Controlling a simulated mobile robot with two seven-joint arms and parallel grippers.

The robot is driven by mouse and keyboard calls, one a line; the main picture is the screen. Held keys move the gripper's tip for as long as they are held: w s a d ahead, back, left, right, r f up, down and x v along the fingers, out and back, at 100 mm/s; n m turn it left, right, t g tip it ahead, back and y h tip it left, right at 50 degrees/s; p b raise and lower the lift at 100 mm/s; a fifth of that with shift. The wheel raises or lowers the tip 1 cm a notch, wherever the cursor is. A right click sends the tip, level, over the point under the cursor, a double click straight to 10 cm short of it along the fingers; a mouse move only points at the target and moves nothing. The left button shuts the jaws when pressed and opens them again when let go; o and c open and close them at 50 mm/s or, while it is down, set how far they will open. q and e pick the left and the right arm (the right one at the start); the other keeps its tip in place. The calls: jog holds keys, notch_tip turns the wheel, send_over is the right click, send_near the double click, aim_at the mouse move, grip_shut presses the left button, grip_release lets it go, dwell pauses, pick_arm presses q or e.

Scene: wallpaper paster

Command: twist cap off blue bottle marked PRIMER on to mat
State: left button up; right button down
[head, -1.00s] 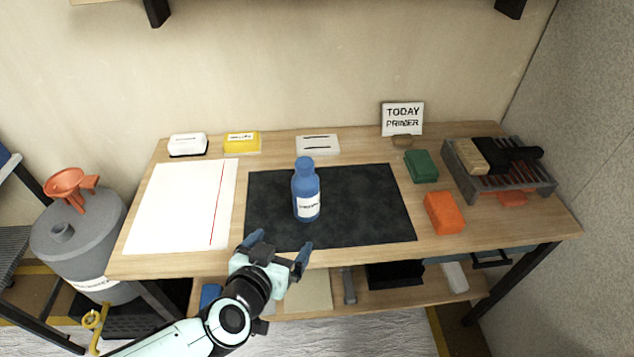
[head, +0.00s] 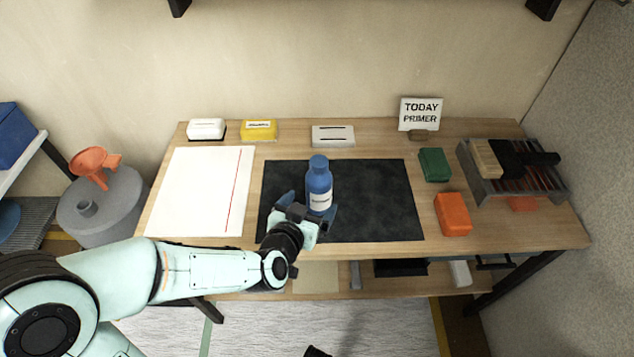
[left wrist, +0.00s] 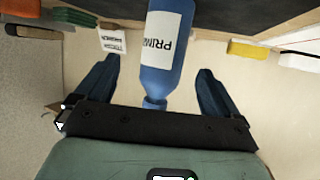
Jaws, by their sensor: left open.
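The blue bottle (head: 318,180) stands upright on the dark mat (head: 375,200), with its blue cap (head: 319,162) on top. Its white label faces me; in the left wrist view the blue bottle (left wrist: 166,50) appears upside down and its label reads "PRIM", the rest hidden. My left gripper (head: 318,214) is open at the front of the bottle, low beside the label. In the left wrist view the fingers of my left gripper (left wrist: 157,90) lie apart on either side of the bottle, with gaps to it.
A white sheet (head: 198,190) lies left of the mat. White and yellow blocks stand along the back, with a "TODAY PRIMER" sign (head: 420,113). A green block (head: 434,164), an orange block (head: 453,214) and a rack (head: 535,188) are at right. The mat's right half is clear.

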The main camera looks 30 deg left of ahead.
pick_arm(q)
jog(key=shift+b+x, duration=0.55)
jog(key=shift+x, duration=0.7)
jog(key=x, duration=0.3)
jog(key=b+x, duration=0.1)
jog(key=x, duration=0.1)
jog(key=shift+w+a+r, duration=0.2)
jog(key=shift+w+a, duration=0.15)
jog(key=shift+a, duration=0.05)
pick_arm(e)
jog(key=shift+t, duration=0.5)
jog(key=w+f, duration=0.1)
jog(key=w+d+f, duration=0.1)
jog(key=w, duration=0.1)
jog(key=shift+d+f, duration=0.15)
jog(key=shift+f, duration=0.1)
pick_arm(q)
jog(key=shift+r, duration=0.1)
jog(key=c, duration=1.3)
